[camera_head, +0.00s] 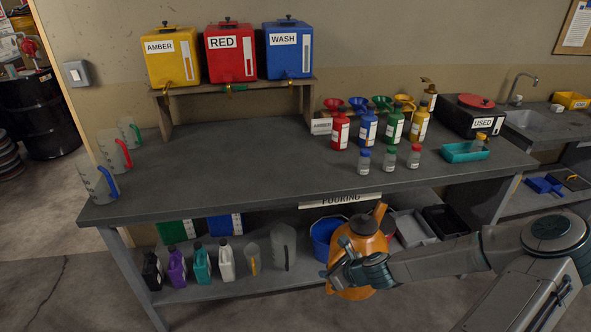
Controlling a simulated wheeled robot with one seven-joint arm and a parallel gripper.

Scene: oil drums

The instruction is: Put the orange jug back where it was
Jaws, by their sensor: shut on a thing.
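The orange jug (372,243) is at the lower middle right, in front of the bench's lower shelf. My gripper (345,268) is shut on it at its left side. My gripper and wrist cover the middle of the jug. The jug looks roughly upright. Whether its base touches anything cannot be told.
The workbench (230,178) has several jugs, bottles and funnels on top, with much bare surface at its middle left. On the lower shelf (215,287) stand small jugs, clear pitchers, a blue bucket (322,238) and trays (412,228). Three coloured tanks (230,55) stand on a raised rack.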

